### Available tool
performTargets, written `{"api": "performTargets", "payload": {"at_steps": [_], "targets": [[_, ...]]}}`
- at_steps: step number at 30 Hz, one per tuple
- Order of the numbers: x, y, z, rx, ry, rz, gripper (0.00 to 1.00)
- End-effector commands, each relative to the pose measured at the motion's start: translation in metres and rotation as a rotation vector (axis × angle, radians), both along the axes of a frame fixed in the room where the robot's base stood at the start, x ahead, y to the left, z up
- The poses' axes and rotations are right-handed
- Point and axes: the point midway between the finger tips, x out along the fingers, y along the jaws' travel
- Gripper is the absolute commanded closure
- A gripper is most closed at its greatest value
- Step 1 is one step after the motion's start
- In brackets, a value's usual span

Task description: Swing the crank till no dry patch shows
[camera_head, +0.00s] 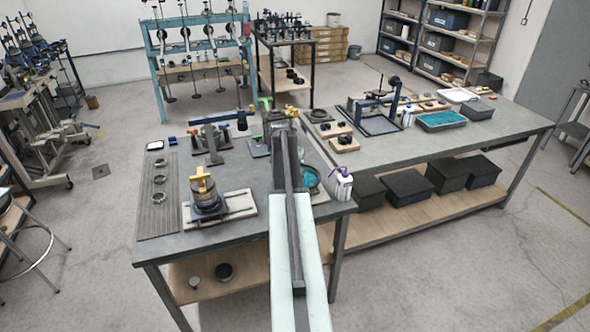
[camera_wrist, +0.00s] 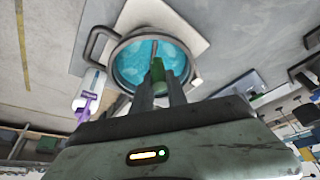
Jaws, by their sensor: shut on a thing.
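A round grey pan (camera_wrist: 117,68) with a blue, pale-streaked surface (camera_wrist: 133,62) inside shows in the wrist view. A dark looped handle (camera_wrist: 97,45) stands at its left side. My gripper (camera_wrist: 158,90) reaches over the pan with its fingers close together on a green grip (camera_wrist: 158,68). A thin reddish-brown rod runs from the grip across the pan; I cannot tell how it is joined. In the head view my arm hides the gripper and part of the pan, whose teal inside (camera_head: 311,181) shows just right of the arm. I cannot tell whether the pale streaks are dry.
A white bottle with a purple top (camera_head: 342,183) stands close to the pan at the bench edge. Left of my arm are a yellow-topped pot (camera_head: 203,186) on a pale board and a ribbed mat (camera_head: 158,195) with rings. A teal tray (camera_head: 441,121) sits on the right bench.

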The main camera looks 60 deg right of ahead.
Motion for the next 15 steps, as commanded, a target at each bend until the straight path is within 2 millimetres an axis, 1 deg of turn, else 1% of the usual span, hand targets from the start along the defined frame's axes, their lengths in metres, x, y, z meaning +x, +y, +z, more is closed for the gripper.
{"api": "performTargets", "payload": {"at_steps": [6,15], "targets": [[0.0080,-0.0021,0.0001,-0.001,0.000,-0.120,1.00],[0.0106,-0.0031,0.0000,0.000,0.000,-0.201,1.00]]}}
